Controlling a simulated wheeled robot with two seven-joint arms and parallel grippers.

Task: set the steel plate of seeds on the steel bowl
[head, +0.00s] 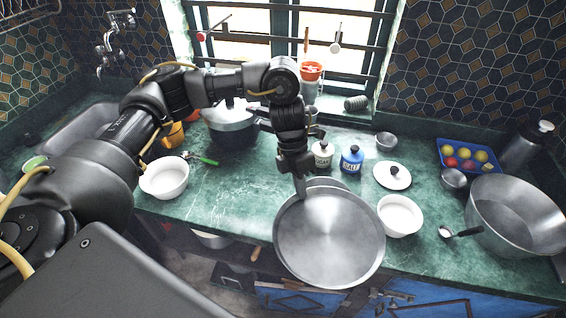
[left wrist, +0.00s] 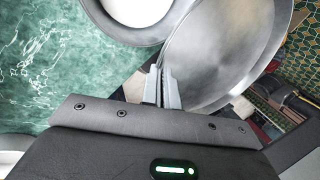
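A wide, shallow steel plate (head: 329,238) is at the counter's front edge, with its near part over the front. I see no seeds on it. My left gripper (head: 300,190) is at its far rim. In the left wrist view the fingers (left wrist: 165,88) are close together on the edge of the plate (left wrist: 215,60). A big, deep steel bowl (head: 515,215) stands at the far right of the counter, well apart from the plate. A grey round rim (head: 328,183) shows just behind the plate, mostly hidden. My right gripper is not in view.
A white bowl (head: 400,215), a ladle (head: 458,232), a small steel cup (head: 454,179) and a white lid (head: 392,176) lie between plate and steel bowl. Sugar (head: 321,154) and salt (head: 352,159) jars stand behind. Another white bowl (head: 164,178) is left. A blue tray (head: 467,156) is back right.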

